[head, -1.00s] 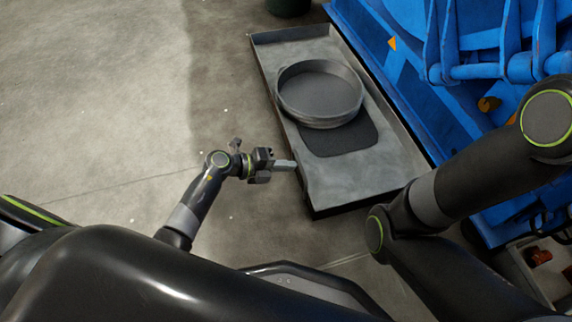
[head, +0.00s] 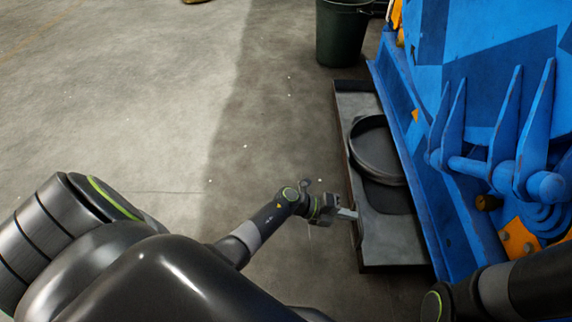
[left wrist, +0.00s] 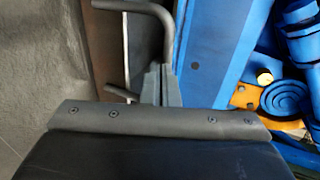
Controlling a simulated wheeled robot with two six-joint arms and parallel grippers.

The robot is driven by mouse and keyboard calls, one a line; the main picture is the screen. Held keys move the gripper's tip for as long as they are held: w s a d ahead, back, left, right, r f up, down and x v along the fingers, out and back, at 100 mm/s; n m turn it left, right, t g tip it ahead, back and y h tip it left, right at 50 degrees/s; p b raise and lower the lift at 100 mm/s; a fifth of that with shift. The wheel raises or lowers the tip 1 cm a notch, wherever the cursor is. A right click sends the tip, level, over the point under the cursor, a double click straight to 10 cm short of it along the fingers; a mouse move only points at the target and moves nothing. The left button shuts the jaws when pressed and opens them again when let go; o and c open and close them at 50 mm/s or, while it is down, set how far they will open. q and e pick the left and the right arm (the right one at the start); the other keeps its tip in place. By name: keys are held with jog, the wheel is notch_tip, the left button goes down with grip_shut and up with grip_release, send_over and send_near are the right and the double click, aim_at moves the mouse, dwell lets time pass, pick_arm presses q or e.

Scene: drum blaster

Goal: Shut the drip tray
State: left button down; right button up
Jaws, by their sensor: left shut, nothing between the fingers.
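The drip tray (head: 400,238) is a shallow grey metal tray low on the floor, partly out from under the blue machine. A round dark pan (head: 376,155) sits in it on a dark mat (head: 388,198). My left gripper (head: 349,214) is shut and empty, its tips at the tray's outer left wall near the front corner; firm contact is hard to tell. In the left wrist view, the closed fingers (left wrist: 160,86) are beside a dark bent bar (left wrist: 167,38). My right gripper is not in view.
The blue machine (head: 440,225) with its arms and orange parts stands along the tray's right side. A dark green bin (head: 342,35) stands beyond the tray's far end. The concrete floor to the left is clear.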

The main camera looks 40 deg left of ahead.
pick_arm(q)
jog(key=w+d+b, duration=0.2)
jog(key=w+d, duration=0.6)
jog(key=d, duration=0.4)
jog(key=shift+w, duration=0.2)
jog(key=shift+w+d+r, duration=0.1)
jog(key=shift+d+r, duration=0.1)
